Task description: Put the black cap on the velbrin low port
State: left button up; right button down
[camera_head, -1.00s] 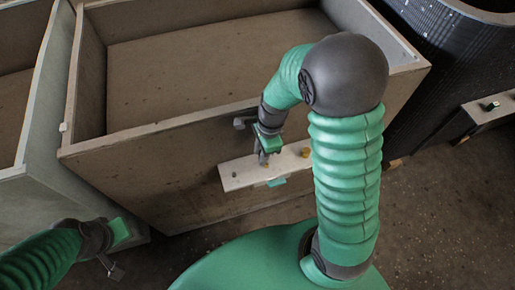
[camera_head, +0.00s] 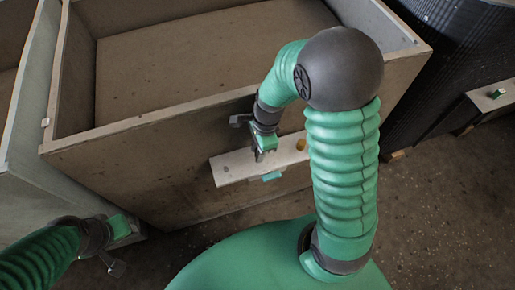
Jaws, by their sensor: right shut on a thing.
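A pale panel (camera_head: 230,170) sticks out from the front of a large grey-brown bin, with a green tag (camera_head: 271,176) on its front edge. A brass-coloured port (camera_head: 301,144) stands on its right part, beside my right arm. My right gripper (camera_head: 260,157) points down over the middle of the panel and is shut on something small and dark. This fits the black cap, but it is mostly hidden and too small to make out. The gripper covers the panel under it, so contact cannot be told. My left gripper (camera_head: 114,265) hangs low at the left; its fingers are unclear.
The open bin (camera_head: 150,130) fills the middle, with a grey-green bin wall (camera_head: 25,120) at left. A black ribbed drum (camera_head: 450,60) stands at right, near a pale block (camera_head: 490,103) with a small green piece on it. The floor at lower right is clear.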

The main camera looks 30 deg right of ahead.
jog(key=shift+a+r, duration=0.1)
jog(key=shift+a, duration=0.35)
jog(key=shift+d, duration=0.65)
pick_arm(q)
jog(key=shift+r, duration=0.3)
jog(key=shift+a+r+p, duration=0.3)
jog(key=shift+p, duration=0.3)
pick_arm(e)
jog(key=shift+a, duration=0.35)
pick_arm(q)
jog(key=shift+d+f, duration=0.1)
jog(key=shift+d, duration=0.05)
pick_arm(e)
jog(key=shift+d+f, duration=0.15)
jog(key=shift+f, duration=0.15)
